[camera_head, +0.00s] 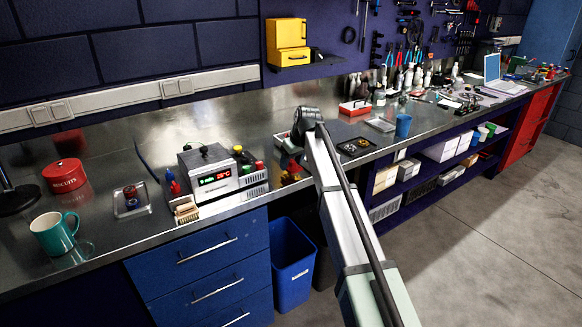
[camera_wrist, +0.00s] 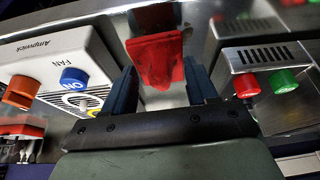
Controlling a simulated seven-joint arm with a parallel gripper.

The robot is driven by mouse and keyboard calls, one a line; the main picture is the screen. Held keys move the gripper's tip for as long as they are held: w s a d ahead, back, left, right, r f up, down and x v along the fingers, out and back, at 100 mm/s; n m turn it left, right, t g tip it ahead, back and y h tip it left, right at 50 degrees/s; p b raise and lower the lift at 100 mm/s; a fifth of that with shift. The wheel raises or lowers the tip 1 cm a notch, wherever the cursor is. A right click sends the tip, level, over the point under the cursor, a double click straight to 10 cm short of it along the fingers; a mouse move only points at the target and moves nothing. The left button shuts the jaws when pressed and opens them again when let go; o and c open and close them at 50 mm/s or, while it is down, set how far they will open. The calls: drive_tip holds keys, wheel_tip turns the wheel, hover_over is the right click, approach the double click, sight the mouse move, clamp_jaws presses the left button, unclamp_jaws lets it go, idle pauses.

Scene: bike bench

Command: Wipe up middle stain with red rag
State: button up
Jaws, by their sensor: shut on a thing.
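The red rag (camera_wrist: 158,60) shows in the wrist view between the two dark fingers of my gripper (camera_wrist: 160,82). My gripper is shut on it, and the rag's folded cloth extends beyond the fingers. In the head view my arm reaches over the middle of the bench (camera_head: 352,128), right of the heating unit. The jaws and rag are not clear there. I cannot make out the middle stain in either view.
A white unit (camera_wrist: 68,62) marked FAN, with orange and blue controls, stands left of the fingers. A metal box (camera_wrist: 268,68) with red and green buttons stands close on the right. The head view shows the digital heating unit (camera_head: 207,172) and a blue bin (camera_head: 293,265) below.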

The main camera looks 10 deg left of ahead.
drive_tip(key=shift+r, duration=2.45)
drive_tip(key=shift+w+r+m, duration=0.1)
drive_tip(key=shift+w+m, duration=0.1)
drive_tip(key=shift+m, duration=0.4)
drive_tip(key=shift+w+m+t, duration=0.1)
drive_tip(key=shift+m+t, duration=0.2)
drive_tip(key=s+d+f+m+h, duration=0.1)
drive_tip(key=s+d+f+m, duration=0.3)
drive_tip(key=s+d, duration=0.45)
drive_tip(key=s+d+f+m, duration=0.1)
drive_tip(key=s+d+f, duration=0.2)
drive_tip(key=d, duration=0.6)
drive_tip(key=s+d+f+m+h, duration=0.1)
drive_tip(key=s+d+f, duration=0.3)
drive_tip(key=d, duration=0.5)
drive_tip(key=s+d+f+m+t+h, duration=0.1)
drive_tip(key=s+d+f, duration=0.3)
drive_tip(key=d, duration=0.6)
drive_tip(key=shift+s+m, duration=0.4)
drive_tip(key=shift+s, duration=0.4)
